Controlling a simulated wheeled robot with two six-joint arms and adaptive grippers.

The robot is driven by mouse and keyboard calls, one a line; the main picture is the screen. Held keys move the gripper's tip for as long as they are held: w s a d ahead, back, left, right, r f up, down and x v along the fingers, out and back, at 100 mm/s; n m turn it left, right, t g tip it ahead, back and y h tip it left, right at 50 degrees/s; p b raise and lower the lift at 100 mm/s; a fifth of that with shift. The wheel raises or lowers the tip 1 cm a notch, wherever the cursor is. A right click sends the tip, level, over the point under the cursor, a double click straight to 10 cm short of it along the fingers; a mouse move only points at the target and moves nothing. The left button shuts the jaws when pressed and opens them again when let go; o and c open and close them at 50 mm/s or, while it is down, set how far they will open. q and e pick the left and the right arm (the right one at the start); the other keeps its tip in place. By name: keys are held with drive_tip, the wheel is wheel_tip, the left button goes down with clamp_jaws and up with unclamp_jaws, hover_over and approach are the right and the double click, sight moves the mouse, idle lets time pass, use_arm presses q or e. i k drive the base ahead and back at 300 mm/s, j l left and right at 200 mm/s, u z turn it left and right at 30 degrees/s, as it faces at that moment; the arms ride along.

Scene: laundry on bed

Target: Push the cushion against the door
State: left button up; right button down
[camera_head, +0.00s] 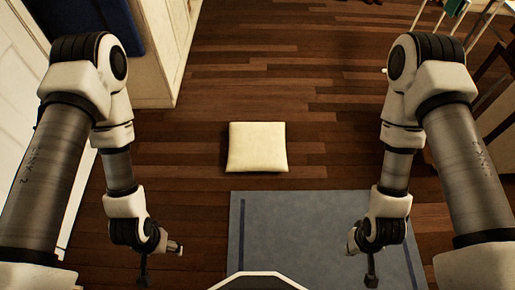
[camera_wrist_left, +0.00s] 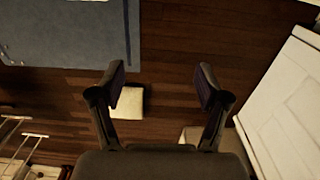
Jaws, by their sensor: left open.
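The cushion (camera_head: 257,147) is cream, square and flat on the wooden floor, just beyond the blue-grey rug. It also shows in the left wrist view (camera_wrist_left: 130,102), partly behind a finger. A white panelled surface, which looks like the door (camera_head: 18,75), stands at the left edge; it is at the right in the left wrist view (camera_wrist_left: 285,105). My left gripper (camera_head: 144,270) hangs lower left of the cushion, apart from it; its fingers (camera_wrist_left: 162,72) are spread and empty. My right gripper (camera_head: 371,272) hangs over the rug's right side, lower right of the cushion, its finger opening not clear.
The rug (camera_head: 300,225) lies in front of me. A pale cabinet (camera_head: 160,50) stands at the upper left, between the door side and the open floor. Furniture with thin legs (camera_head: 455,15) is at the upper right. Bare wooden floor surrounds the cushion.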

sight(253, 146)
drive_tip(key=i+j+u, duration=0.15)
drive_tip(key=i, duration=0.45)
drive_tip(key=i+j+u, duration=0.15)
drive_tip(key=i+j, duration=0.15)
drive_tip(key=i, duration=0.3)
drive_tip(key=i+j+u, duration=0.15)
drive_tip(key=i, duration=0.45)
